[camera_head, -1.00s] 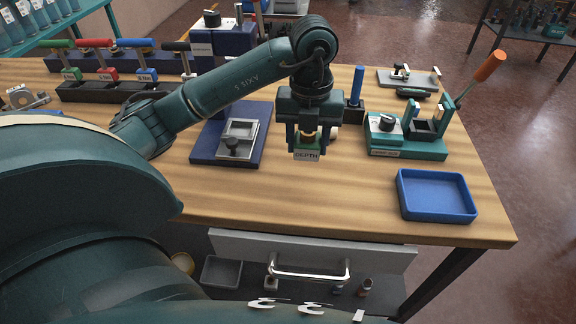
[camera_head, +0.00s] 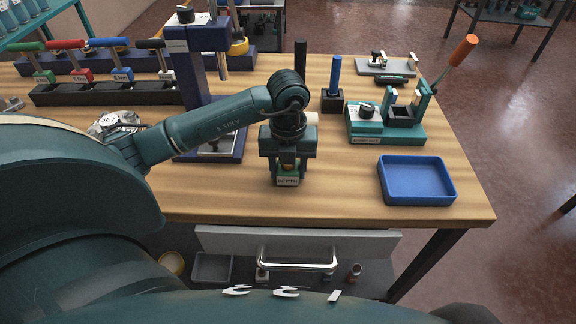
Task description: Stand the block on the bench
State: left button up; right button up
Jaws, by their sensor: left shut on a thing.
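My left gripper (camera_head: 288,170) is in the middle of the view, pointing down over the front part of the wooden bench (camera_head: 330,195). It is shut on a small block (camera_head: 288,180) with a white label on its front and green beside the label. The block looks upright and low, at or just above the bench top; I cannot tell whether it touches. The fingers hide its sides, and an orange-brown part shows above it between them. My right gripper is not in view.
A blue tray (camera_head: 417,198) lies at the bench's right front. A teal fixture with an orange-handled lever (camera_head: 385,137) stands behind it. A dark blue press (camera_head: 190,75) stands behind my left arm. An open drawer (camera_head: 225,240) juts out below the front edge. Bench right of the gripper is clear.

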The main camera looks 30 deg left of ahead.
pick_arm(q)
jog(key=shift+f, duration=0.15)
jog(key=o, duration=0.9)
jog(key=shift+o, duration=1.1)
notch_tip(320, 180, up, 12)
jog(key=shift+f, duration=0.15)
jog(key=shift+r, duration=0.4)
